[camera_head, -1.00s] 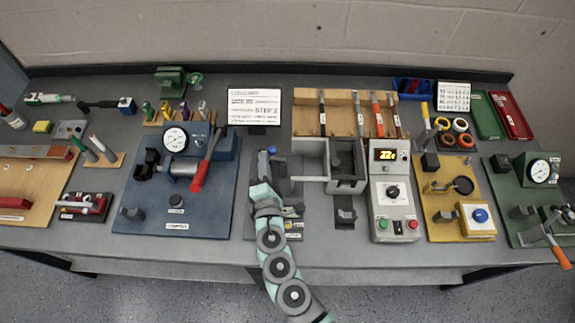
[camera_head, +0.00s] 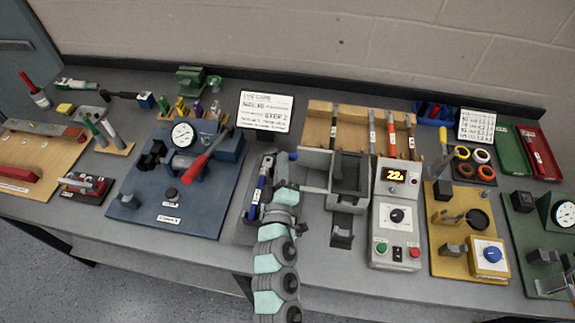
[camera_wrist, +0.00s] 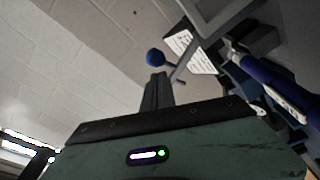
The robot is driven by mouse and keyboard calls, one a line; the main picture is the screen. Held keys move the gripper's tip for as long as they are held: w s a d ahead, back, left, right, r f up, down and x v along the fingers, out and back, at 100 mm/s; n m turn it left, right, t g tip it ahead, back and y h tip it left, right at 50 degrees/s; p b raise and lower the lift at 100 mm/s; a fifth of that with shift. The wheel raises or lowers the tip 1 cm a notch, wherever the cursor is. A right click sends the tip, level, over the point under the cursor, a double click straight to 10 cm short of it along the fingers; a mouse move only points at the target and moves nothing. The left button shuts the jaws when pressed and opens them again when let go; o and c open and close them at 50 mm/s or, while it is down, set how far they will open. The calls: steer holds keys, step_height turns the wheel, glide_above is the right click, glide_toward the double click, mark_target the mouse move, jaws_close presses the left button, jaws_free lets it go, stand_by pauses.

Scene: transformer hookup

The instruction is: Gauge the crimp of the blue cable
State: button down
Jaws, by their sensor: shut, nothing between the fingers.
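My gripper (camera_head: 282,160) is over the middle of the bench, just left of the grey box fixture. In the wrist view its fingers (camera_wrist: 157,90) are shut, with nothing between them. A blue rod-like piece with a white label (camera_head: 259,190) lies just left of my arm. A similar blue piece with a white label shows at the right of the wrist view (camera_wrist: 268,82). I cannot tell whether it is the blue cable, and no crimp can be made out. A small blue ball (camera_head: 293,156) is close to my fingertips; a blue ball also shows in the wrist view (camera_wrist: 155,57).
A blue-based press with a dial and red lever (camera_head: 165,212) stands left. The grey box fixture (camera_head: 350,170) and a control box reading about 22 (camera_head: 397,225) stand right. Behind are a wooden tool rack (camera_head: 318,125) and a step sign (camera_head: 265,115). A yellow-based station (camera_head: 450,265) is further right.

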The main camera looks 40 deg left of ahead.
steer(key=shift+w+d+m, duration=0.15)
steer(key=shift+d+m, duration=0.1)
steer(key=shift+m, duration=0.25)
steer(key=shift+d, duration=0.1)
stand_by(0.3)
